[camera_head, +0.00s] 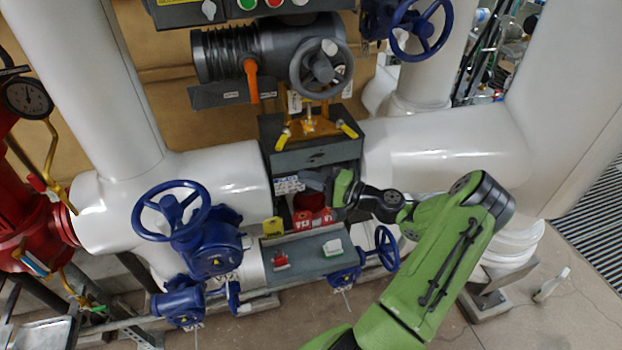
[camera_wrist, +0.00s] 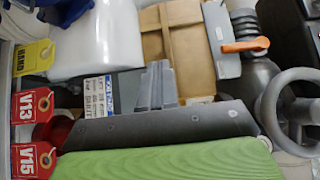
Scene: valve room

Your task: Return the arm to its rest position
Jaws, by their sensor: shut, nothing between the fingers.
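My green arm (camera_head: 440,260) reaches in from the lower right in the head view, bent at a dark elbow joint. My gripper (camera_head: 312,179) is at the open front of a dark grey cabinet (camera_head: 315,157) between two white pipes. In the wrist view my grey fingers (camera_wrist: 157,84) are together with nothing held. They are in front of a white label panel (camera_wrist: 98,96), and I cannot tell whether they touch it. My green gripper body fills the bottom of the wrist view.
Red tags V13 (camera_wrist: 32,106) and V15 (camera_wrist: 33,160) and a yellow HAND tag (camera_wrist: 32,57) are close by. A grey shelf (camera_head: 307,260) holds small items below. Blue handwheels (camera_head: 171,211) and a grey handwheel (camera_head: 321,68) stick out around.

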